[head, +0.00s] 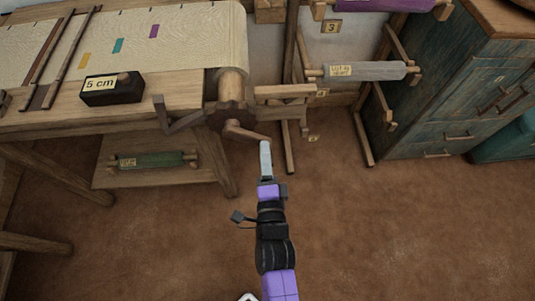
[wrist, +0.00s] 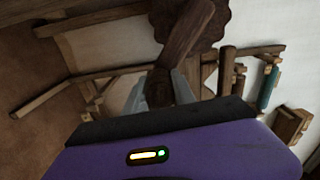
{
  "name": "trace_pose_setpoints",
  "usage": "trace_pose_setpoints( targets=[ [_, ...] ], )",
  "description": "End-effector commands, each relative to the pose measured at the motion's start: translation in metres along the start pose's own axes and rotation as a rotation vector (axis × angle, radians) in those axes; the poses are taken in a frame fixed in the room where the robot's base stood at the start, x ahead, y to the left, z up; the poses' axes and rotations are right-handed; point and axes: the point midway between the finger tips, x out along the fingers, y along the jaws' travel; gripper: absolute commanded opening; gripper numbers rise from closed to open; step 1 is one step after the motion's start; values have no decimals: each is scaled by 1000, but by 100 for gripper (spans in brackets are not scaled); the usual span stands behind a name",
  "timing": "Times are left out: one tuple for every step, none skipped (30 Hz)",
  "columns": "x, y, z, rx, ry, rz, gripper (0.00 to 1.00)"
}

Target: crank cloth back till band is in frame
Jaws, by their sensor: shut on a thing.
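The loom's cloth (head: 190,50) is cream and runs over the wooden beam at the right end. It carries an orange, a teal and a purple mark (head: 154,31) in a slanting row. A wooden crank (head: 243,132) sticks out from a toothed wheel (head: 226,115) on the beam's end and points down to the right. My gripper (head: 265,150) is at the crank's outer end. In the wrist view, my gripper (wrist: 163,90) is shut on the crank's handle, with the arm (wrist: 185,35) rising to the dark wheel. The fingers partly hide the handle.
A black block labelled "5 cm" (head: 112,89) sits on the loom's front beam. A green roll (head: 150,160) lies on the shelf below. A rack with a grey roll (head: 365,71) and a blue cabinet (head: 455,100) stand at right. The brown floor around my arm is clear.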

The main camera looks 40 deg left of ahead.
Motion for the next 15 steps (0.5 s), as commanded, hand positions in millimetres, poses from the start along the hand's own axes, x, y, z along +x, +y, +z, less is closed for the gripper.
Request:
trace_pose_setpoints(
  targets=[
    [-1,4,0,6,1,5,0],
    [-1,4,0,9,1,5,0],
    [-1,4,0,12,0,5,0],
    [-1,4,0,13,0,5,0],
    [-1,4,1,14,0,5,0],
    [-1,4,1,15,0,5,0],
    [-1,4,1,15,0,6,0],
    [-1,4,1,15,0,6,0],
    [-1,4,1,15,0,6,0],
    [-1,4,1,15,0,6,0],
    [-1,4,1,15,0,6,0],
    [-1,4,1,14,0,6,0],
    [-1,4,1,14,0,6,0],
    [-1,4,1,14,0,6,0],
    [-1,4,1,14,0,6,35]
  ],
)
